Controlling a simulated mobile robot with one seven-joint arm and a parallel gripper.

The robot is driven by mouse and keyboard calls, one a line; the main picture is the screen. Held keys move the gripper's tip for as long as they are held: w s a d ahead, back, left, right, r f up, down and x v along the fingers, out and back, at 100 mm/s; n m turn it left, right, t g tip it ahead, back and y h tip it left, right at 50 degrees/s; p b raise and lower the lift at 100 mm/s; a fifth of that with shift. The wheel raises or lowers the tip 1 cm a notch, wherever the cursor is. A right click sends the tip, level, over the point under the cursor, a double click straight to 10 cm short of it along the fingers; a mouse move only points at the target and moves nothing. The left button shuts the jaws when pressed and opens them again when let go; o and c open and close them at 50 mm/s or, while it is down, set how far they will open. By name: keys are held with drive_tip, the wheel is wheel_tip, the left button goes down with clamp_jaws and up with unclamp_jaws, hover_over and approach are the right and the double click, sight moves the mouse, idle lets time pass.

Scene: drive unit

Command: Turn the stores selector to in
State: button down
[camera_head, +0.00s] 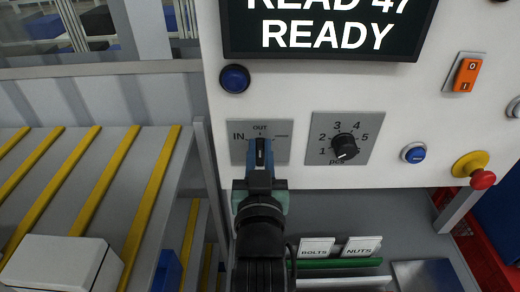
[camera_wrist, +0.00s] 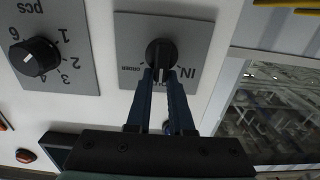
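The stores selector (camera_wrist: 161,50) is a black knob on a grey plate (camera_head: 279,149) marked IN at left, OUT at top and a small word at right in the head view. Its white pointer line is up, towards OUT. In the wrist view the plate appears upside down, with IN at right and the pointer downward between my fingers. My gripper (camera_head: 260,150) reaches the knob from below in the head view. Its two blue fingers (camera_wrist: 162,80) lie on either side of the knob's grip and look closed on it. The fingers partly hide the knob and the OUT label.
Right of the selector is a pcs dial (camera_head: 345,146) on its own plate. A blue button (camera_head: 235,78), another blue button (camera_head: 414,153), an orange switch (camera_head: 466,75) and a red emergency stop (camera_head: 483,179) are on the panel. Below are bins labelled BOLTS (camera_head: 315,248) and NUTS (camera_head: 360,247).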

idle(0.5)
drive_tip(key=n, duration=0.4)
drive_tip(key=a+n, duration=0.1)
drive_tip(key=n, duration=0.3)
drive_tip(key=a+f+n, duration=0.1)
drive_tip(key=n, duration=0.3)
drive_tip(key=shift+p, duration=0.4)
drive_tip(key=shift+f, duration=0.1)
drive_tip(key=c, duration=0.8)
unclamp_jaws()
